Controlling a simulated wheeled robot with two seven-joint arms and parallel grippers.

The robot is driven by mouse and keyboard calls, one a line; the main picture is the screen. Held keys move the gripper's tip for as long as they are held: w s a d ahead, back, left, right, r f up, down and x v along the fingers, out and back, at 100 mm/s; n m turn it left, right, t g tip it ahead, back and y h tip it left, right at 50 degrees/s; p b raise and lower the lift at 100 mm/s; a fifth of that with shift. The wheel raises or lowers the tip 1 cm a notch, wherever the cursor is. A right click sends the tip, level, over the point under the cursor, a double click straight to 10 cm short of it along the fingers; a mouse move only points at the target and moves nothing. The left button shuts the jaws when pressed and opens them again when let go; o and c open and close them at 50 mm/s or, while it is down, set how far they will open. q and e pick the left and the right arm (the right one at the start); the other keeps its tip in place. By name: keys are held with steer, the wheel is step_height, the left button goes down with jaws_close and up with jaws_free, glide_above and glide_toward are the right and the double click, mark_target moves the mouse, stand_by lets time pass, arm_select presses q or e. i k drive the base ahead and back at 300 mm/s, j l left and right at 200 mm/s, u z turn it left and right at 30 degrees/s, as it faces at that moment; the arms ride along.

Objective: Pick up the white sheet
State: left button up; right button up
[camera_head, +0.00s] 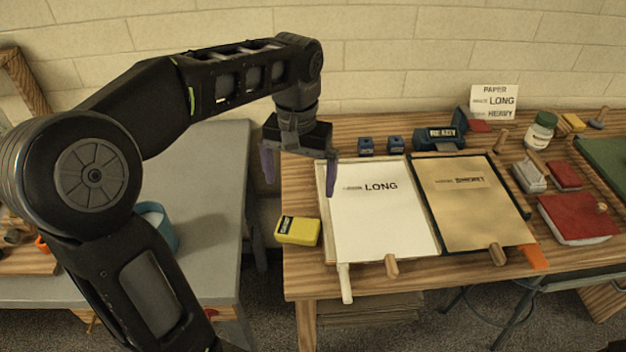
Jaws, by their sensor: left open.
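The white sheet (382,226) lies flat on the wooden table and bears the word "LONG". A tan sheet (473,212) lies in a dark-edged tray directly to its right. My left gripper (299,176) hangs above the table's left end, up and to the left of the white sheet. Its fingers point down, spread apart, with nothing between them, and it does not touch the sheet. My right gripper does not show.
A yellow box (298,231) sits left of the white sheet. Wooden pegs (391,266) and a pale handle (345,283) lie at the front edge. A sign (493,101) reading "PAPER LONG HEAVY" stands behind. A red book (577,219) and a jar (541,130) are at right.

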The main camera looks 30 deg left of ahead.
mark_target(377, 214)
steer(key=l+u, duration=0.3)
steer(key=l, duration=0.7)
steer(key=l+u, duration=0.3)
steer(key=l, duration=0.75)
